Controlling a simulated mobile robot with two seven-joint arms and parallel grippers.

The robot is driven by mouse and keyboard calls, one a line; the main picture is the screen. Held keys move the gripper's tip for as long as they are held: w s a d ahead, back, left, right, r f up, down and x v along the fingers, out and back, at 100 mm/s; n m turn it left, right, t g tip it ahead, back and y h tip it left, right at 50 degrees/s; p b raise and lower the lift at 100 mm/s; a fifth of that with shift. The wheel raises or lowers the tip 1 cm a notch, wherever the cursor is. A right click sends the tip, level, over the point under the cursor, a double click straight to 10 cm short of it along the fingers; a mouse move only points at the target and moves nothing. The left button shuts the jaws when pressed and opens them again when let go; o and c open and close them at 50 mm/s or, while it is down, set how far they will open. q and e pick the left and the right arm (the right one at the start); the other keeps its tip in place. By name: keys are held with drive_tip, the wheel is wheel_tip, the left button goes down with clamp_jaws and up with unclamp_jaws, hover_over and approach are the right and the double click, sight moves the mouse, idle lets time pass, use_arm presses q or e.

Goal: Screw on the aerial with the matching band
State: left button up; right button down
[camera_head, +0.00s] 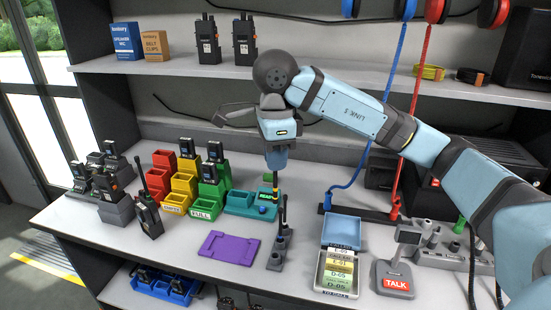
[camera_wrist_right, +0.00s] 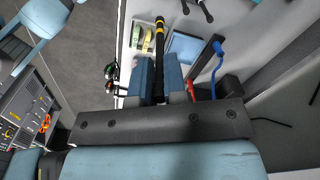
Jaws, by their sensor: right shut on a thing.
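My right gripper (camera_head: 277,168) is shut on a thin black aerial (camera_head: 276,189) and points down over the counter. In the right wrist view, the aerial (camera_wrist_right: 159,45) sticks out between the fingers and shows a yellow band. In the head view it hangs by the right end of a teal unit (camera_head: 237,205) with a lit green screen; I cannot tell whether they touch. A grey holder (camera_head: 276,260) with upright black aerials (camera_head: 283,213) stands just in front. A black radio (camera_head: 148,215) with an aerial stands at the left. My left gripper is not in view.
A purple mat (camera_head: 230,248) lies in front of the teal unit. Red, yellow and green bins (camera_head: 203,212) with radios stand to its left. A card box (camera_head: 338,272), a TALK stand (camera_head: 393,280) and hanging blue and red cables (camera_head: 370,145) are at the right.

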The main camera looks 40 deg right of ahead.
drive_tip(key=shift+a+f+n, duration=0.25)
drive_tip(key=shift+f+n, duration=0.1)
drive_tip(key=shift+n, duration=0.35)
drive_tip(key=a+f+n, duration=0.6)
drive_tip(key=f+n, duration=0.4)
drive_tip(key=n, duration=1.1)
drive_tip(key=shift+a, duration=0.2)
drive_tip(key=shift+w, duration=0.2)
